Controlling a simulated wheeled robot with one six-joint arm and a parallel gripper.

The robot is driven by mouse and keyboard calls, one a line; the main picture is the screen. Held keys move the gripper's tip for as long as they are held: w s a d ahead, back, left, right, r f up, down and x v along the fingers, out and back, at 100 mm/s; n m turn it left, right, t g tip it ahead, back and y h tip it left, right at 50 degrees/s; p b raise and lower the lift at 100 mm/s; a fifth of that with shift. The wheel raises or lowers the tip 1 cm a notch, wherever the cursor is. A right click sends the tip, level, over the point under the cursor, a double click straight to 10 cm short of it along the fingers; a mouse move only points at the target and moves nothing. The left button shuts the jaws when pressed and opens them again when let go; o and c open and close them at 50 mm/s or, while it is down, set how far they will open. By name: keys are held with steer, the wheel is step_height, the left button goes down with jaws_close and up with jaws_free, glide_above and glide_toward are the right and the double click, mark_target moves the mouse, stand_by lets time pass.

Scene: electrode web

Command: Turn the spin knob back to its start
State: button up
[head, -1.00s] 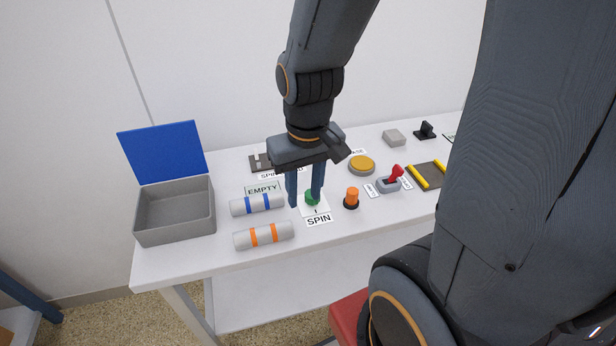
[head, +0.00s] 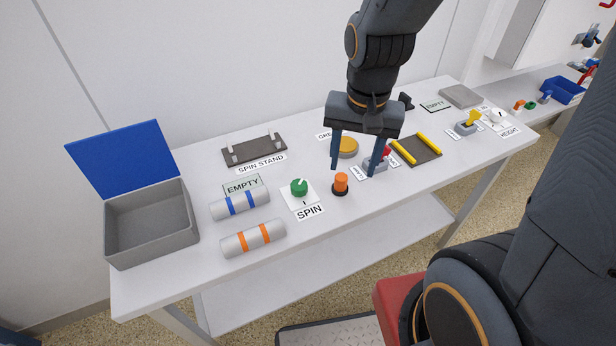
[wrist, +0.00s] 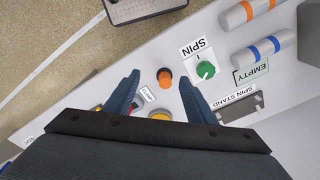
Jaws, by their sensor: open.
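The green spin knob (head: 299,187) sits on a white plate on the table, with the SPIN label (head: 310,212) in front of it. A white pointer on its top points toward the back right in the head view, away from the black tick at the plate's front edge. The knob also shows in the wrist view (wrist: 205,69), right of the fingers. My gripper (head: 354,171) is open and empty, apart from the knob and to its right. It hangs above the table near the orange button and the red lever. Nothing is between its fingers.
An orange button (head: 341,183) stands right of the knob. A red lever (head: 384,155) and yellow button (head: 347,147) are close to my fingers. Striped rollers (head: 253,238) lie left of the knob, beside an open grey box (head: 150,228). The spin stand (head: 254,149) is behind.

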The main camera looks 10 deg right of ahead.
mark_target(301, 185)
steer(key=w+a+m, duration=0.1)
steer(key=a+m, duration=0.2)
steer(key=m, duration=0.2)
steer(key=w+a+f+m, duration=0.1)
steer(key=w+a+m, duration=0.1)
steer(key=m, duration=0.3)
steer(key=w+a+f+m+b, duration=0.1)
steer(key=w+a+m, duration=0.1)
steer(key=a+m, duration=0.2)
steer(key=shift+w+a+f+m+g, duration=0.1)
steer(key=shift+m+g, duration=0.3)
steer(key=shift+m, duration=0.3)
steer(key=shift+w+a+f+m, duration=0.1)
steer(key=shift+w+a+m, duration=0.1)
steer(key=shift+a+m, duration=0.4)
steer(key=shift+f+m, duration=0.3)
steer(key=shift+f, duration=0.2)
steer(key=shift+d+f, duration=0.1)
steer(key=shift+f, duration=3.35)
steer(key=shift+p, duration=0.3)
steer(key=c, duration=1)
